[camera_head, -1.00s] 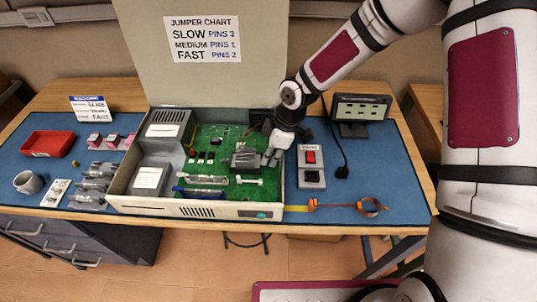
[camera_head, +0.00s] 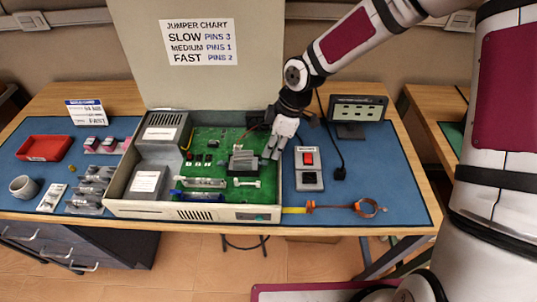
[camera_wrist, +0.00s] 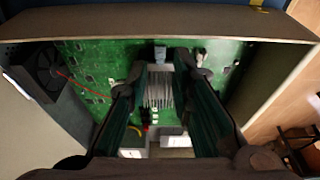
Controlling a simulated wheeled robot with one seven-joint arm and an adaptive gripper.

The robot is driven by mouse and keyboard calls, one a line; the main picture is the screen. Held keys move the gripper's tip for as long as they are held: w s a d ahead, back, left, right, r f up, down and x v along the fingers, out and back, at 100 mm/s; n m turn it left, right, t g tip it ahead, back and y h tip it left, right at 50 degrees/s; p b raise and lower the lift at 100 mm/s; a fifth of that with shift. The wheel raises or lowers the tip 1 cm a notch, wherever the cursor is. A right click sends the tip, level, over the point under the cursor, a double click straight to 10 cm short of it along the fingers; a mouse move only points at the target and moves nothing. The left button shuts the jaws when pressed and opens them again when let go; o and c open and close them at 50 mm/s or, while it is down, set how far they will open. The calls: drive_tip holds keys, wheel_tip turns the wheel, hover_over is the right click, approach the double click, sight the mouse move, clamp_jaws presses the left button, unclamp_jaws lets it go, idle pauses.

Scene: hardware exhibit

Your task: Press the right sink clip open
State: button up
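The grey finned heat sink (camera_head: 243,161) sits on the green circuit board inside the open computer case. In the wrist view its fins (camera_wrist: 158,92) show between my two fingers. A small grey-blue piece at the sink's far end in the wrist view looks like the right clip (camera_wrist: 160,53); whether it is latched I cannot tell. My gripper (camera_head: 269,157) points down over the right end of the sink. In the wrist view my gripper (camera_wrist: 167,62) has its dark fingers apart, with nothing held. Contact with the clip cannot be made out.
The case's right wall (camera_wrist: 200,20) is close to my gripper. A fan (camera_wrist: 42,72) with a red wire stands in the back right corner. A switch box (camera_head: 308,172) and a small display (camera_head: 358,110) are to the right. The raised lid (camera_head: 130,50) stands behind.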

drive_tip(key=v, duration=0.6)
drive_tip(key=shift+r, duration=0.25)
drive_tip(key=shift+c, duration=0.2)
